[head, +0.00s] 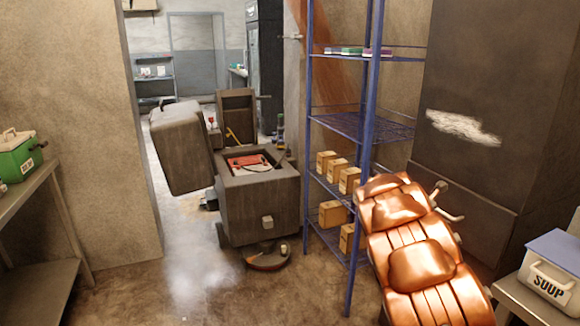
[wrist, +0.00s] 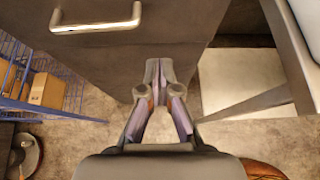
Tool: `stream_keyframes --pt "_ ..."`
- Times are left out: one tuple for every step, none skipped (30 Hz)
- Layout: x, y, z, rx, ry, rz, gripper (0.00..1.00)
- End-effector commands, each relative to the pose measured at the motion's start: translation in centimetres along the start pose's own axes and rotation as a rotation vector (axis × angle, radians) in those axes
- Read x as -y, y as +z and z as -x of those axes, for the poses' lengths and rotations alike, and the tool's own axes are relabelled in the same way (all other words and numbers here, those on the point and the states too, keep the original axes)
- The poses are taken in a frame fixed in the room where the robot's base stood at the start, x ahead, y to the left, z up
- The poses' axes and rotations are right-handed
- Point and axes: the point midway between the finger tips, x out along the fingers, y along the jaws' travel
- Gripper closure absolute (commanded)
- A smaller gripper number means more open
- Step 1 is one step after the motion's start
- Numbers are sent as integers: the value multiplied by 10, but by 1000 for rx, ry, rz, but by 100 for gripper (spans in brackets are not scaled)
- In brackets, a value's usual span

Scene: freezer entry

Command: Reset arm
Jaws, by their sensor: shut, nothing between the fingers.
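My gripper (wrist: 160,66) shows in the wrist view with its fingertips together and nothing between them. It points at the dark cabinet front, with the metal handle (wrist: 95,18) up and to the left, apart from the fingers. In the head view my copper-coloured arm covers the lower right and hides the gripper. The dark cabinet (head: 470,110) stands behind it, with a handle (head: 447,200) beside the arm.
A blue wire shelf (head: 362,124) with cardboard boxes stands left of my arm. A white SOUP container (head: 550,284) sits on a table at right. Floor is clear at front left.

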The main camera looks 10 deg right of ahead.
Motion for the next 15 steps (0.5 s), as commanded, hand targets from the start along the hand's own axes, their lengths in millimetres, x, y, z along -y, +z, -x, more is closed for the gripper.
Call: stream_keyframes --pt "1 1 1 -1 -1 -6 100" --pt "2 2 3 -2 -3 -14 100" --pt "4 4 7 -4 -7 -31 100" --pt "7 6 12 -6 -12 -49 100" --pt "11 8 17 -9 -18 -72 100" --pt "17 11 25 -17 -27 -111 100" --pt "22 12 32 -24 -37 -145 100" --pt "29 13 39 -33 -48 -182 100" --pt "38 16 51 -45 -62 -238 100" --pt "44 17 60 -54 -72 -282 100" --pt "51 17 68 -64 -84 -325 100" --pt "60 17 80 -79 -102 -382 100" --pt "68 16 88 -90 -116 -424 100" --pt "75 15 97 -102 -129 -467 100" --pt "83 13 108 -119 -145 -521 100"
